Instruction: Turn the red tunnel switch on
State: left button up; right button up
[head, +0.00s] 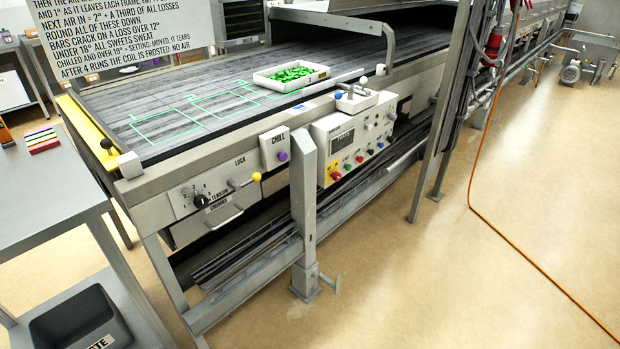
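A white control box (350,137) is mounted on the near side of the conveyor. It carries a dark display (344,137) and a row of small coloured controls. A red control (335,175) sits at the lower left of the box. A larger red device (493,42) is on the upright post at the upper right. The labels by the red parts are too small to read, so I cannot tell which is the tunnel switch or how it is set. Neither of my grippers is in view.
The conveyor (150,95) bears a white tray (290,78) of green pieces. A grey post (303,200) stands in front, left of the control box. An orange cable (470,190) trails over the floor. A steel table (40,195) is at left. Open floor (430,270) lies at right.

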aim_at(336, 176)
jog(key=i+l+u, duration=0.2)
jog(key=l, duration=0.15)
jog(key=i+l+u, duration=0.2)
jog(key=l+u, duration=0.2)
jog(key=l, duration=0.3)
jog(key=i+l+u, duration=0.2)
jog(key=l, duration=0.2)
